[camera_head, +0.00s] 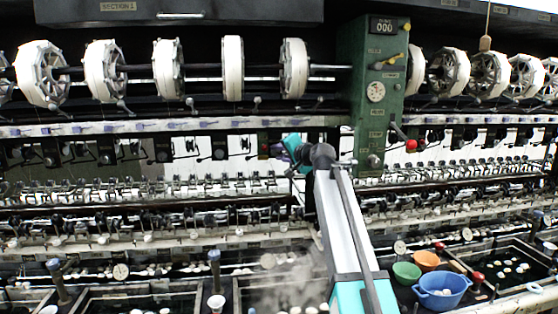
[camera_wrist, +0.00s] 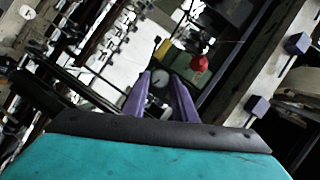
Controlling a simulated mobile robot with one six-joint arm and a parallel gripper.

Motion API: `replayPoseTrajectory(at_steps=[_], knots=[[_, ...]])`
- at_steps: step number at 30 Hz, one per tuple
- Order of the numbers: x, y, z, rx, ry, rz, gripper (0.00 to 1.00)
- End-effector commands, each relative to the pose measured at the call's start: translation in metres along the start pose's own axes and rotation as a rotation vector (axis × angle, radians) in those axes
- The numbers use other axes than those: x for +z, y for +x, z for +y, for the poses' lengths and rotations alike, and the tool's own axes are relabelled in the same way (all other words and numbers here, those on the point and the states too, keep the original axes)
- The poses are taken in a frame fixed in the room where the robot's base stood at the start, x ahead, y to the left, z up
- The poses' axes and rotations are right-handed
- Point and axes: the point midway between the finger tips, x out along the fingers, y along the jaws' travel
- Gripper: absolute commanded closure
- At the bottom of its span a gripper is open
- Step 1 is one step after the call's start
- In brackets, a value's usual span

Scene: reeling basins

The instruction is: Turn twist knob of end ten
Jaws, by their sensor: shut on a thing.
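My gripper (camera_wrist: 161,84) shows in the wrist view as two purple fingers reaching away from a dark bar and a teal body. A small grey round knob (camera_wrist: 159,77) lies between the fingertips, and the fingers are shut on it. No end number is readable on it. In the head view, the teal end of my arm (camera_head: 293,147) is at the frame's row of small mechanisms, just left of the green post. The fingertips and the knob are hard to make out there.
The green post (camera_head: 372,110) stands right of my gripper, with a red-balled lever (camera_head: 411,146) that also shows in the wrist view (camera_wrist: 199,64). White reels (camera_head: 233,68) run above. Basins, a blue bowl (camera_head: 442,290), a green bowl (camera_head: 406,273) and an orange bowl (camera_head: 426,260) are below.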

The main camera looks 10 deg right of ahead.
Motion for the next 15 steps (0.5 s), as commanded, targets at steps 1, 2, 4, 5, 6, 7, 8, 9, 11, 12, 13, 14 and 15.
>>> replayPoseTrajectory(at_steps=[1,2,4,5,6,7,8,9,11,12,13,14,15], knots=[[0.0015,0.0009,0.0063,-0.016,0.039,0.002,0.97],[0.0014,0.0008,0.0068,-0.027,0.065,0.002,0.97],[0.0018,0.0009,0.0076,-0.052,0.127,0.001,0.97],[0.0019,0.0009,0.0079,-0.063,0.152,0.001,0.97],[0.0021,0.0009,0.0082,-0.078,0.189,0.001,0.97],[0.002,0.0009,0.0085,-0.089,0.214,0.002,0.97],[0.0021,0.0009,0.0086,-0.1,0.242,0.002,0.97],[0.0022,0.001,0.0091,-0.114,0.275,0.002,0.97],[0.0026,0.0011,0.0097,-0.136,0.328,0.001,0.97],[0.0027,0.0011,0.0099,-0.151,0.364,0.001,0.97],[0.0027,0.0011,0.0103,-0.161,0.39,0.002,0.97],[0.0029,0.0011,0.0104,-0.173,0.417,0.001,0.97],[0.0032,0.0012,0.011,-0.186,0.452,0.001,0.97]])
